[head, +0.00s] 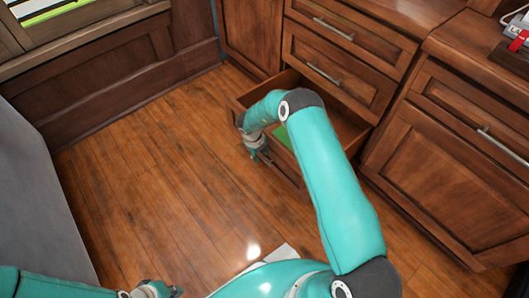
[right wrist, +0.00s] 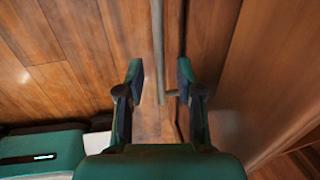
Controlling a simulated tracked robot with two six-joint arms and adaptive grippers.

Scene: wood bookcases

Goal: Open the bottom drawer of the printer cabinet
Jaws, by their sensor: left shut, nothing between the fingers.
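The wood cabinet has a stack of drawers, and its bottom drawer (head: 345,121) stands pulled out in the head view. My right arm crosses over the drawer and hides much of it. My right gripper (head: 259,155) is at the outer face of the drawer front. In the right wrist view the fingers of my right gripper (right wrist: 160,84) are apart, with the metal bar handle (right wrist: 158,40) between them and a gap on each side. My left gripper (head: 165,292) is shut and empty at the bottom edge of the head view, far from the drawer.
The upper drawers (head: 338,75) are shut. A cabinet with a panel door (head: 440,175) stands to the right, with a red item (head: 519,40) on top. The wood floor (head: 160,170) on the left is clear.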

